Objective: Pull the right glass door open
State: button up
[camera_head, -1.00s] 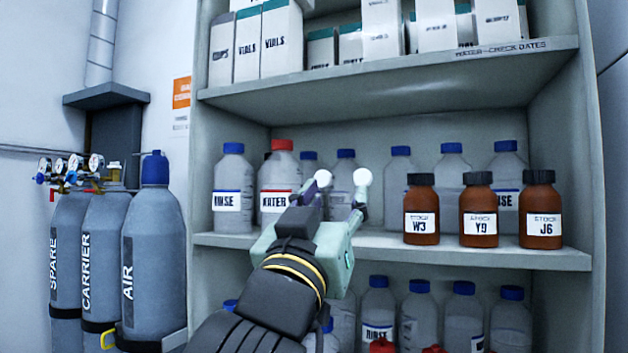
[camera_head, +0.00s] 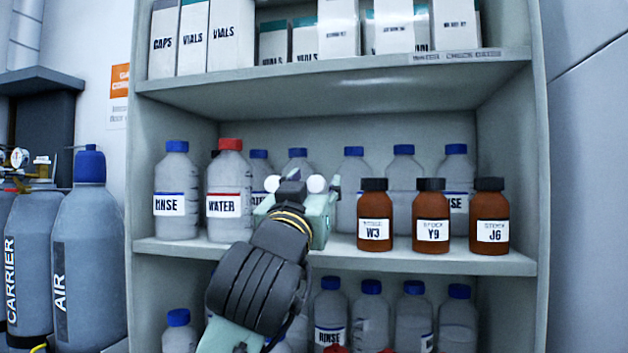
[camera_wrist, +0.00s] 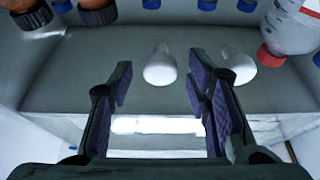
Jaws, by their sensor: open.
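Two white round knobs stand side by side in front of the shelf unit; the door glass itself is hard to make out. The right knob (camera_head: 317,184) lies between the fingertips of my gripper (camera_head: 314,188). The left knob (camera_head: 272,184) is just outside the left finger. The wrist view looks turned around: there the right knob (camera_wrist: 160,66) is between and slightly beyond the spread fingers (camera_wrist: 161,76), apart from both pads. The left knob (camera_wrist: 238,68) shows past the other finger. My gripper is open and holds nothing.
Brown stock bottles (camera_head: 431,222) stand on the middle shelf to the right. A red-capped water bottle (camera_head: 229,192) and blue-capped bottles are behind the knobs. Gas cylinders (camera_head: 88,250) stand at the left. A bare wall (camera_head: 590,200) is at the right.

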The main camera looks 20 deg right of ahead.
jog(key=shift+w+d+r, duration=0.1)
jog(key=shift+w, duration=0.05)
grip_shut()
dwell(0.6)
